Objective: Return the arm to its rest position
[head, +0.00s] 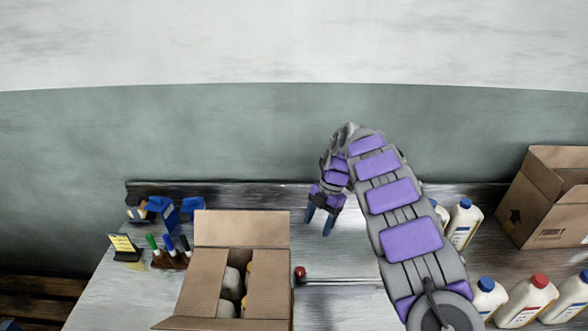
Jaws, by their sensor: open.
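My arm, grey with purple pads, rises from the lower right and bends over at its top. My gripper (320,221) hangs pointing down above the back part of the workbench (125,300), to the left of the arm. Its two blue-tipped fingers are apart, with nothing visible between them. It is to the right of the open cardboard box's raised back flap. The exact height over the bench is hard to tell.
An open cardboard box (268,285) holding bottles stands left of centre. White bottles (463,222) stand at right, several with blue or red caps (540,281). Another box (540,195), markers (168,250) and blue items (170,215) sit around.

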